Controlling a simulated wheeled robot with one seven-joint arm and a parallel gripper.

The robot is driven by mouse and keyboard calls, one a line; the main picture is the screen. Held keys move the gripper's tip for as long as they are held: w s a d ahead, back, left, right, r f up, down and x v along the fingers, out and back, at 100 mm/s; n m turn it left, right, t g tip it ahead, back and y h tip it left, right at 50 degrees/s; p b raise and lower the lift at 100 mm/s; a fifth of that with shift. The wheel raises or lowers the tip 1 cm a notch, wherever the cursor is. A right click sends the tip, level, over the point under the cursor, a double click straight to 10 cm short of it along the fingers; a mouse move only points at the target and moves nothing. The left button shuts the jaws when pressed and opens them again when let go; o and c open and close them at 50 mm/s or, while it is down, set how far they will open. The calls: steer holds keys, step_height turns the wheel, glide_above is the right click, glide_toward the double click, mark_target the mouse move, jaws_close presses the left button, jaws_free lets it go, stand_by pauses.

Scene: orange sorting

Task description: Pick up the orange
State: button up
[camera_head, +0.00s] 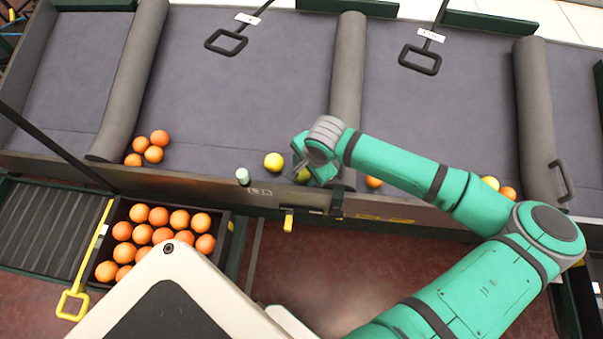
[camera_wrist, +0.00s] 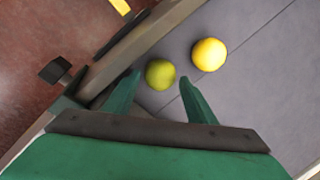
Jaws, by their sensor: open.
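My gripper (camera_head: 306,177) is open, low over the middle bay of the grey sorting table near its front wall. In the wrist view, a yellow-green fruit (camera_wrist: 160,74) lies between the fingertips of my gripper (camera_wrist: 160,77); it is partly hidden by the gripper in the head view (camera_head: 304,175). A yellow fruit (camera_head: 274,162) lies to its left, and also shows beyond the right finger in the wrist view (camera_wrist: 209,54). A single orange (camera_head: 373,181) lies past the divider, partly hidden by my arm. Another orange (camera_head: 508,193) lies farther right. Several oranges (camera_head: 153,154) cluster at left.
Padded dividers (camera_head: 347,70) separate the bays. A low front wall (camera_head: 215,186) runs close to my gripper. A dark crate (camera_head: 228,222) of oranges stands at front left.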

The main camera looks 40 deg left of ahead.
steer(key=shift+x, duration=1)
steer(key=shift+w, duration=0.1)
steer(key=c, duration=0.8)
steer(key=shift+c, duration=0.2)
steer(key=shift+r, duration=0.1)
